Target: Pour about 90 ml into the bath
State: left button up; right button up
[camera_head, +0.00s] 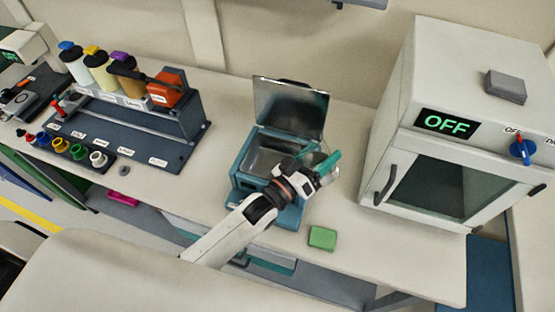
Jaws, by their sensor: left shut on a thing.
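The bath (241,181) is a teal box with a metal basin, in the middle of the bench. Its grey metal lid (290,108) stands open at the back. My left gripper (318,165) is over the right side of the bath. Two teal pieces show at its tip; I cannot tell whether they are fingers or part of something held. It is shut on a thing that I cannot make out. The gripper and arm hide part of the basin, and I cannot see any liquid level. My right gripper is not in view.
A green block (322,238) lies at the bench's front edge. A white cabinet (455,60) with a green "OFF" display stands on the right. A dark rack (172,118) with several capped bottles is on the left. Coloured knobs (62,145) line its front. Bare bench separates rack and bath.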

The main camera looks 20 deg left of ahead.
aim_at(315, 138)
pick_arm(q)
jog(key=shift+a+n, duration=0.25)
jog(key=shift+n, duration=0.15)
jog(key=shift+w+a+r+n+t+y+b, duration=0.15)
jog(key=shift+r+n+t+y+b, duration=0.25)
jog(key=shift+n, duration=0.7)
jog(key=shift+r+n+t, duration=0.4)
jog(key=shift+r+n, duration=0.4)
jog(key=shift+n, duration=0.6)
jog(key=shift+r+n+y, duration=0.3)
jog(key=shift+n, duration=0.3)
jog(key=shift+a+f+n+t+y+b, duration=0.1)
jog(key=shift+f+n+t+y+b, duration=0.05)
jog(key=shift+n+b, duration=0.4)
jog(key=shift+a+f+n+t+y+b, duration=0.15)
jog(key=shift+n+b, duration=0.15)
jog(key=shift+n, duration=0.35)
jog(key=shift+w+a+f+n+t+y, duration=0.1)
jog(key=shift+w+a+n+t+y, duration=0.05)
jog(key=shift+a+n, duration=0.25)
jog(key=shift+w+a+f+n+t+y, duration=0.15)
jog(key=shift+a+n, duration=0.1)
jog(key=shift+n, duration=0.25)
